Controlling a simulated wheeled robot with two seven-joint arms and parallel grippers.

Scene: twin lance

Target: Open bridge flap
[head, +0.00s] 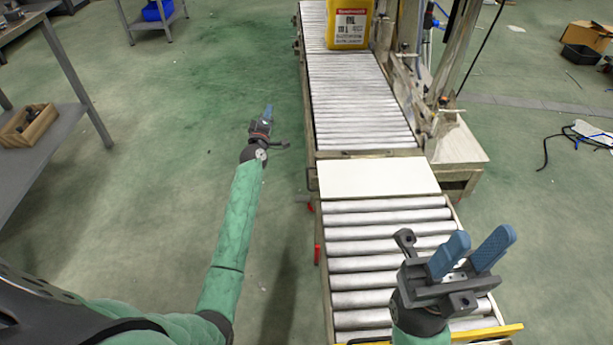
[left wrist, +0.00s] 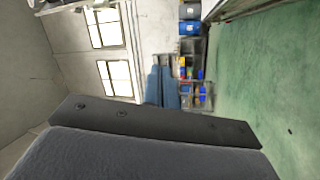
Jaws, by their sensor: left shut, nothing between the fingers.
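The bridge flap looks to be the flat cream panel (head: 377,177) in the head view. It lies level across the gap between the far roller conveyor (head: 362,100) and the near roller conveyor (head: 385,245). My left gripper (head: 268,112) is shut and empty, in the air to the left of the far conveyor, apart from the panel. Its blue fingers (left wrist: 163,88) show together in the left wrist view. My right gripper (head: 480,252) is open and empty above the near conveyor, to the right of and nearer than the panel.
A yellow container (head: 349,24) stands on the far conveyor. A post frame (head: 450,60) rises along that conveyor's right side. A yellow bar (head: 485,334) crosses the near end. A grey table with a wooden box (head: 28,125) stands at left. The green floor between is clear.

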